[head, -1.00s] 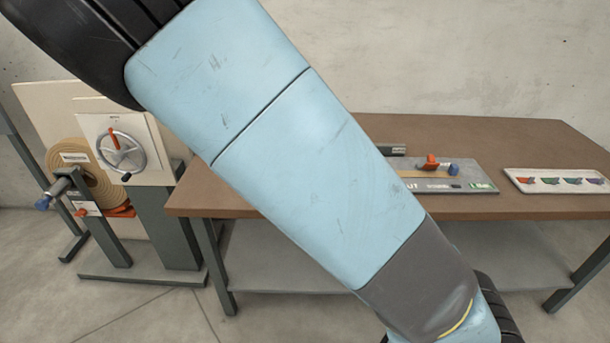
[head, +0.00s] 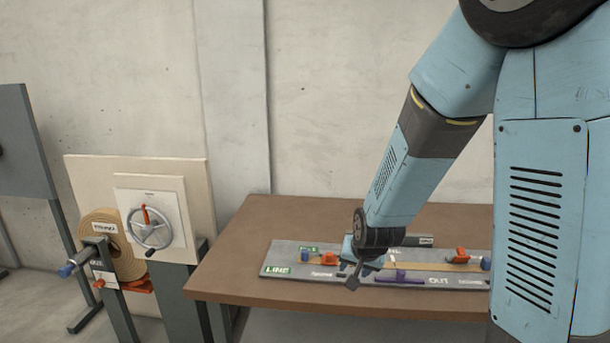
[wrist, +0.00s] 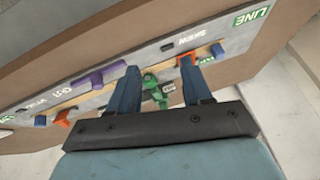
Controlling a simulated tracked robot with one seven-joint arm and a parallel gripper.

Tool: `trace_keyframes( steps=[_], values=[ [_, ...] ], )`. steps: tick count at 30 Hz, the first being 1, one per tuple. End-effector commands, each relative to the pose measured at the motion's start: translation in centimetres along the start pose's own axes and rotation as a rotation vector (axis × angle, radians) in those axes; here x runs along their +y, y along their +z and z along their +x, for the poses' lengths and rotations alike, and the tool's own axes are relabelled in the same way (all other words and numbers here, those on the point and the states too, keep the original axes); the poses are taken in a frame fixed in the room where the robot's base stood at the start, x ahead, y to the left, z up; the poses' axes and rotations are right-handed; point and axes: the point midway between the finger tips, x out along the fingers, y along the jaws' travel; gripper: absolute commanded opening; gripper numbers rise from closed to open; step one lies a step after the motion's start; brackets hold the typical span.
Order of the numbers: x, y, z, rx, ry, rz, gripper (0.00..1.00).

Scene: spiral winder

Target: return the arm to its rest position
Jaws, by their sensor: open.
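My gripper (head: 352,277) is at the end of my blue arm, in front of the grey board (head: 282,258) on the brown table. In the wrist view, its two blue fingers (wrist: 160,92) are apart with nothing held between them. The board fills the view beyond the fingers, and a green clip (wrist: 151,84) shows between them at a distance. My arm reaches down from the upper right and hides part of the board and table in the head view.
The board carries orange clips (head: 459,256), blue knobs and a purple piece (wrist: 101,76). A winder with a handwheel (head: 149,228) and a tan roll (head: 128,264) stands left of the table (head: 240,285). The table's near left corner is bare.

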Motion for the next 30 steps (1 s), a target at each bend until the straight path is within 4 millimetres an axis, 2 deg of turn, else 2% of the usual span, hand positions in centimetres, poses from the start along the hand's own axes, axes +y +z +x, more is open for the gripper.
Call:
trace_keyframes(
  steps=[6, 16, 23, 30],
  values=[
    [1.4, -1.0, -4.9, -0.056, -0.062, -0.003, 0.49],
    [4.2, -1.6, -13.5, -0.079, -0.11, -0.068, 0.49],
    [6.5, -0.8, -19.8, -0.063, -0.093, -0.138, 0.49],
    [8.9, 1.3, -26.0, -0.035, -0.018, -0.212, 0.49]
  ],
)
